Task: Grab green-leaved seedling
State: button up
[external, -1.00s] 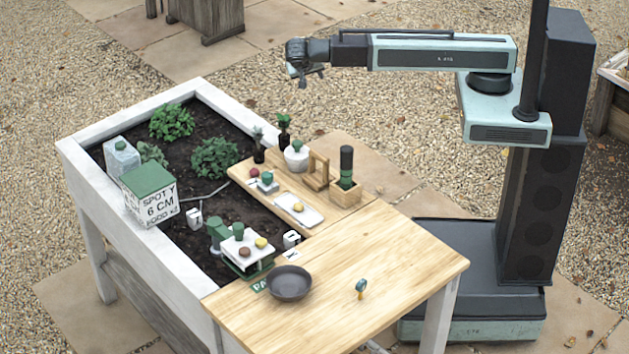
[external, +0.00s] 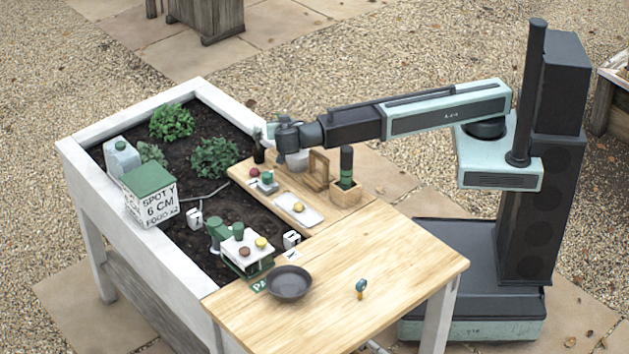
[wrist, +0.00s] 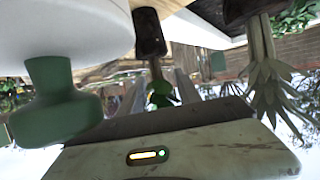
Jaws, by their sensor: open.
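The green-leaved seedling (wrist: 160,94), in a dark pot (wrist: 150,33), shows upside down near the middle of the wrist view. Its leaves appear between my open gripper's (wrist: 159,84) fingers; I cannot tell whether they touch. In the external view my gripper (external: 283,152) is low over the board's back end and hides most of this seedling. A second seedling (wrist: 268,85) with pale grey-green leaves is at the right of the wrist view. Its dark pot shows left of my gripper in the external view (external: 259,156).
A white jar (external: 298,161) with a green knob (wrist: 55,105) stands close beside my gripper. A wooden stand (external: 317,170), a block with a dark green cylinder (external: 346,168) and a white tray (external: 300,210) are nearer. The front tabletop is mostly clear.

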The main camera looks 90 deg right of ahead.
jog(key=shift+x, duration=0.85)
jog(key=shift+a, duration=0.1)
grip_shut()
jog(key=shift+r, duration=0.15)
notch_tip(320, 180, up, 10)
jog(key=p, duration=0.9)
jog(key=shift+p, duration=0.4)
